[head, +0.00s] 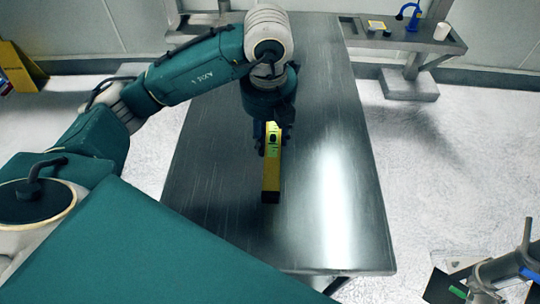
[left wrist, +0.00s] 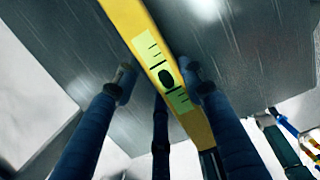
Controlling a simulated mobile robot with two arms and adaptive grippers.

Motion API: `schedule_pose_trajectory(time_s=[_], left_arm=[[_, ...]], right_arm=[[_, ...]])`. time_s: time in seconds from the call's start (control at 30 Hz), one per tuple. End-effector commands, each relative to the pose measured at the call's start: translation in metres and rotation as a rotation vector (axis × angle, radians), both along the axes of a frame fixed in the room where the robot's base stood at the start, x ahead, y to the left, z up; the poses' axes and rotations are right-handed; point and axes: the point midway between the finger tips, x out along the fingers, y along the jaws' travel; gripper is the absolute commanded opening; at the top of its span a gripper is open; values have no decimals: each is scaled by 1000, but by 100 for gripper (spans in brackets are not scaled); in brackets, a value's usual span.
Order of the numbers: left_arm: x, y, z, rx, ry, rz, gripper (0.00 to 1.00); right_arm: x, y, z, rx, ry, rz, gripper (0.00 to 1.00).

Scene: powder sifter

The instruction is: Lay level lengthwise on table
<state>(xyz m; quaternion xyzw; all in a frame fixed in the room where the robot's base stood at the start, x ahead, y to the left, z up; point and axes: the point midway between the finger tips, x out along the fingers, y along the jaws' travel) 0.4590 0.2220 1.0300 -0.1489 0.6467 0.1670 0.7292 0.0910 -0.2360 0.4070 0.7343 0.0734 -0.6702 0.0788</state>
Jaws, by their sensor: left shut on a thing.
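A yellow level (head: 271,176) with a dark end shows over the metal table (head: 340,130) in the head view, its long side running roughly along the table's length. My left gripper (head: 267,140) is shut on the level near its far part. In the left wrist view the level (left wrist: 140,36) runs diagonally between the blue fingers of my left gripper (left wrist: 157,79), with its green vial window facing the camera. The frames do not clearly show whether the level touches the table. My right gripper is not in view.
The tabletop is otherwise bare, with a bright reflection at its right. A side bench (head: 405,36) at the back right holds a blue device (head: 411,17) and a white cup (head: 442,31). A grey and blue device (head: 505,268) stands at the lower right, beyond a floor gap.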

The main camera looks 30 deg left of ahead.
Motion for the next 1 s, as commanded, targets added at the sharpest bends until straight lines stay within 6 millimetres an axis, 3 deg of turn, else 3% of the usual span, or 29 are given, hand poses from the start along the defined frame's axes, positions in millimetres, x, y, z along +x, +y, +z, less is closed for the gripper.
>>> schedule_pose_trajectory(time_s=[0.03, 0.2, 0.47, 0.63, 1.0], left_arm=[[-2, -2, -18, -4, 8, -1, 7], [-1, 0, -48, 1, 3, -1, 7], [0, 0, -73, -1, 2, 0, 7], [0, 0, -98, 0, 3, 0, 7], [1, 0, -108, -1, -3, -1, 7]], right_arm=[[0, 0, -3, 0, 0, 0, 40], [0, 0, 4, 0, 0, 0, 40], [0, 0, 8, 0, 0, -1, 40], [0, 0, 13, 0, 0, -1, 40], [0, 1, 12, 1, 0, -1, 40]])
